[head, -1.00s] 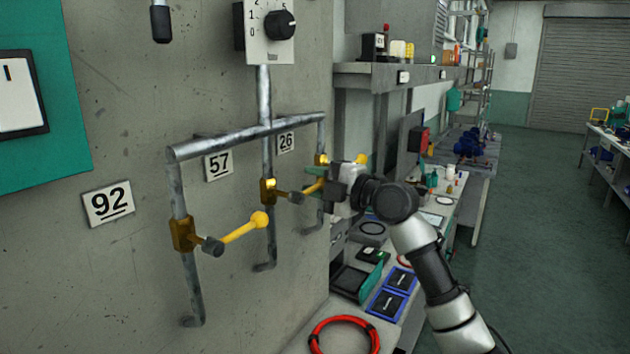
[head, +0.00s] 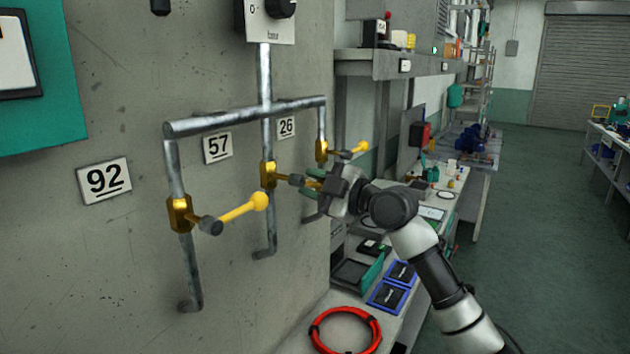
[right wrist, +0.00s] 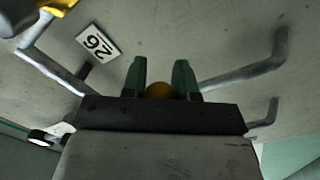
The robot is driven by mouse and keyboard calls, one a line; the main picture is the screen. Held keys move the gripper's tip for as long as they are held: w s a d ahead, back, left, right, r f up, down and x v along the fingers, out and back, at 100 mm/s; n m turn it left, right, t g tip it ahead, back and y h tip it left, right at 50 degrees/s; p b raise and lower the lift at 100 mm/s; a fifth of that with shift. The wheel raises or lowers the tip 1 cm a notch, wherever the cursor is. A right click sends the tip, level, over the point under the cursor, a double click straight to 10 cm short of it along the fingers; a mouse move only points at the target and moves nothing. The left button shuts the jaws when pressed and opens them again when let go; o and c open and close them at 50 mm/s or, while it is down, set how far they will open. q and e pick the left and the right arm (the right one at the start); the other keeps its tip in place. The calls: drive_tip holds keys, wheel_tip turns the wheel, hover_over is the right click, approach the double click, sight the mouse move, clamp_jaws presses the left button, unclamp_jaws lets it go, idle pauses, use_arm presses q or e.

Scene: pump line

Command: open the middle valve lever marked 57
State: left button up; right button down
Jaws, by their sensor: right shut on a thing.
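The middle valve (head: 268,174) sits on the centre pipe below the plate marked 57 (head: 217,146). Its yellow lever (head: 309,183) points right and slightly down, its end mostly hidden by my gripper. My right gripper (head: 318,184) is at that end. In the right wrist view, a yellow knob (right wrist: 160,90) lies between my two green fingers (right wrist: 161,76), which are shut on it. My left gripper is not in view.
The valve by plate 92 (head: 104,180) has its yellow lever (head: 240,208) pointing right and up. The lever (head: 350,149) by plate 26 (head: 286,127) lies close above my right gripper. A bench with a red cable coil (head: 345,330) stands below.

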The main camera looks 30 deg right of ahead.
sight(276, 219)
drive_tip(key=shift+s+a+f+m+h+p, duration=0.1)
drive_tip(key=shift+s+a+f+m+p, duration=0.7)
drive_tip(key=shift+m, duration=1.35)
drive_tip(key=shift+s+a+f+m+h+p, duration=0.1)
drive_tip(key=shift+s+a+f+m+p, duration=0.4)
drive_tip(key=shift+a+f+m+p, duration=1.15)
drive_tip(key=shift+s+a+f+m+h+p, duration=0.1)
drive_tip(key=shift+s+a+m+p, duration=0.65)
drive_tip(key=shift+m, duration=1.95)
drive_tip(key=shift+w+a, duration=0.1)
drive_tip(key=shift+a, duration=0.05)
drive_tip(key=c, duration=0.8)
unclamp_jaws()
drive_tip(key=shift+c, duration=0.2)
